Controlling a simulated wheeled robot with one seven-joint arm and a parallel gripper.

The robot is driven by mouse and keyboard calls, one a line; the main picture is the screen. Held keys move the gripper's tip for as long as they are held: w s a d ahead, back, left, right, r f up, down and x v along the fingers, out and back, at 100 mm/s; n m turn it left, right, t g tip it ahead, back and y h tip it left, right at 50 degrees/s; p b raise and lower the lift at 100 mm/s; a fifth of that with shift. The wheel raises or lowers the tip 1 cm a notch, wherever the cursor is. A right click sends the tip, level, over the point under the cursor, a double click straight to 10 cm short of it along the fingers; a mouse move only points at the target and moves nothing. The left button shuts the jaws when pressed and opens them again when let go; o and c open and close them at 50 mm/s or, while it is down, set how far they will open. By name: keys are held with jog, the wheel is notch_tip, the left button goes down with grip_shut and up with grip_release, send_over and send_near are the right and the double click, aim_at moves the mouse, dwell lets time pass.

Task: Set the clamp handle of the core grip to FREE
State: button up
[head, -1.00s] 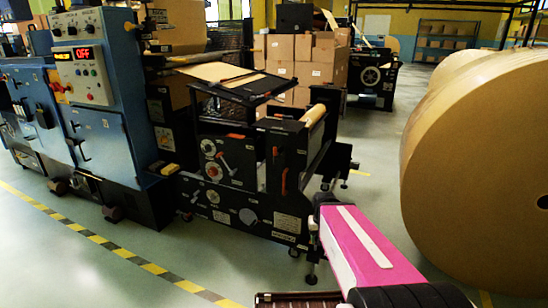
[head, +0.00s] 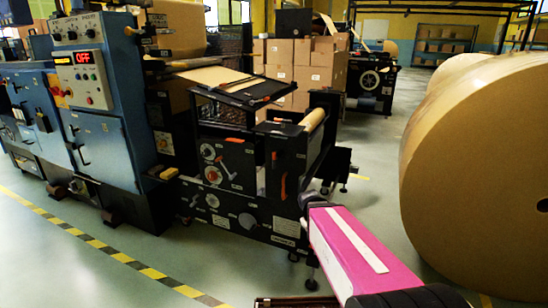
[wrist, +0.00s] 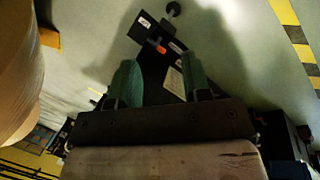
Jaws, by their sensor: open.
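A black unwind stand (head: 250,200) shows in the head view, with white dials and small levers on its side. An upright orange handle (head: 284,186) is on its black end post; a red-tipped lever (head: 222,160) sits by the dials. In the wrist view an orange handle (wrist: 158,47) with white labels beside it is on a black part beyond the fingertips. I cannot tell which handle is the clamp handle, nor read its labels. My gripper (wrist: 160,68) is open, its two green fingers apart with nothing held. The head view does not show the fingers clearly.
A large kraft roll (head: 480,165) stands on the right, also at the left of the wrist view (wrist: 15,70). A blue cabinet (head: 105,110) with an OFF display is on the left. Stacked cartons (head: 300,65) are behind. Yellow-black floor tape (head: 120,257) crosses the front floor.

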jog(key=w+a+r+n+t+h, duration=0.3)
jog(key=w+a+r+n+h, duration=0.15)
jog(key=w+n, duration=0.35)
jog(key=n+t+h, duration=0.3)
jog(key=n+t, duration=0.8)
jog(key=n, duration=0.5)
send_near(274, 158)
jog(key=r, duration=0.2)
jog(key=x, duration=1)
jog(key=shift+w+f, duration=0.35)
jog(key=shift+w, duration=0.1)
grip_shut()
